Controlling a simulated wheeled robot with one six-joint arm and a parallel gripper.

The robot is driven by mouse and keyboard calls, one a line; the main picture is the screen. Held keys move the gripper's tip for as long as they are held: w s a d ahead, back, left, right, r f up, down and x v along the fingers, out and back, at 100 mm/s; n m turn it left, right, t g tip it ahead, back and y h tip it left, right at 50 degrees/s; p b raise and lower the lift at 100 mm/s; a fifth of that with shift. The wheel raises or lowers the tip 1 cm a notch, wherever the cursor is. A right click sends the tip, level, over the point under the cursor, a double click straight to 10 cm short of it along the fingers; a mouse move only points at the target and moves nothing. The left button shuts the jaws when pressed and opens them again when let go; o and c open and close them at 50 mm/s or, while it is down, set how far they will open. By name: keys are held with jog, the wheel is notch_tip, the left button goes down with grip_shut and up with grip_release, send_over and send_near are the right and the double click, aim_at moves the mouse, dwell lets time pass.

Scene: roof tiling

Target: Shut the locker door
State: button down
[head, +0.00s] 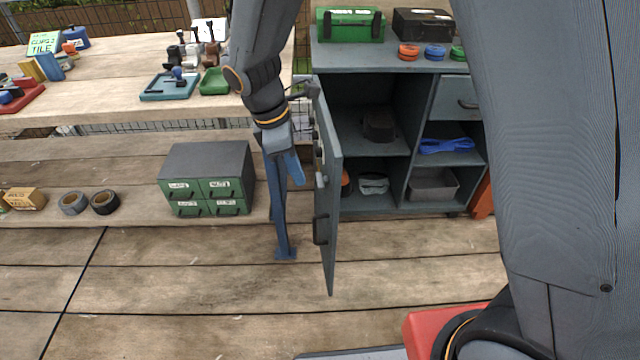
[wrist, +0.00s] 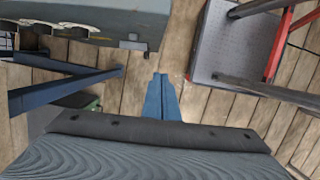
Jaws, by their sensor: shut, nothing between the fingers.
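The grey locker (head: 394,195) stands at the back right, with its interior in plain view. Its door (head: 331,200) stands wide open, swung out towards me from the locker's left side. A dark handle (head: 320,230) sticks out on the door's left side. My gripper (head: 296,172) is to the left of the door, pointing down; I cannot tell whether it touches it. In the wrist view its blue fingers (wrist: 161,96) are together with nothing between them. A grey panel (wrist: 125,22) at the upper left there appears to be the door.
A wooden bench (head: 120,115) is on the left, with a blue leg (head: 283,215) just behind my gripper. A green drawer cabinet (head: 207,180) stands on its lower shelf. In the wrist view a grey platform with red frame (wrist: 235,50) is at the right. The front floor is mostly clear.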

jog(key=d+f, duration=0.6)
jog(key=f, duration=0.3)
jog(key=shift+w+f, duration=0.3)
jog(key=shift+f, duration=0.05)
jog(key=shift+d, duration=0.15)
